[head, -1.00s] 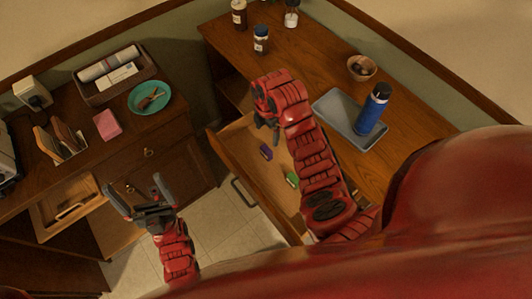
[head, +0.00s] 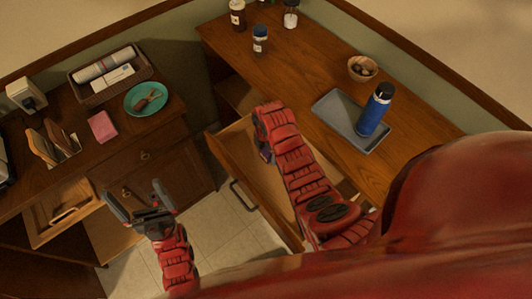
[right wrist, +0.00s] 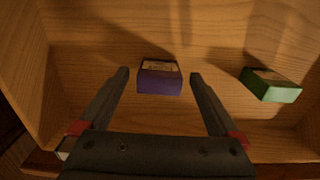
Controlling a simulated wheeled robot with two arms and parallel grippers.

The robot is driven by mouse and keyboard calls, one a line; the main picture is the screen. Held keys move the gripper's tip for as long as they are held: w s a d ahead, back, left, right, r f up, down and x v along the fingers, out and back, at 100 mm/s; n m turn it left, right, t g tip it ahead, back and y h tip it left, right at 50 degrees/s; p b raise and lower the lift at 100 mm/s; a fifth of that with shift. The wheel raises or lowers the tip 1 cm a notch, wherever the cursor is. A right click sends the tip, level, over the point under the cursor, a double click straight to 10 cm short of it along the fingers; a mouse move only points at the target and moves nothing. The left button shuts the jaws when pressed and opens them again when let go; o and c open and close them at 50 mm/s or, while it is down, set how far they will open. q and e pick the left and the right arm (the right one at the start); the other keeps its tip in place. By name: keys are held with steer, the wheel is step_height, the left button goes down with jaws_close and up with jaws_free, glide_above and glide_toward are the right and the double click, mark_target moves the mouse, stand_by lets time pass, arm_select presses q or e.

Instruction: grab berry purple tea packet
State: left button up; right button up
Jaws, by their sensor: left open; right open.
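The purple tea packet (right wrist: 160,79) lies in the open wooden drawer (right wrist: 215,112), seen in the right wrist view. It sits just beyond and between the fingertips of my right gripper (right wrist: 160,75), which is open and empty. In the head view my right arm reaches down into the drawer (head: 240,160) and mostly hides its gripper and the packet. A green packet (right wrist: 270,85) lies in the same drawer to the right. My left gripper (head: 133,203) is open and empty in front of the left cabinet.
The drawer walls stand close around my right gripper. On the right counter are a grey tray (head: 340,112) with a blue bottle (head: 373,115), a bowl (head: 362,69) and jars. The left counter holds a basket (head: 110,78), a teal plate (head: 146,99) and a pink block (head: 102,126).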

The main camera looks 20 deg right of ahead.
steer(key=shift+f, duration=0.2)
steer(key=c, duration=1.4)
steer(key=shift+c, duration=0.2)
steer(key=shift+r, duration=0.2)
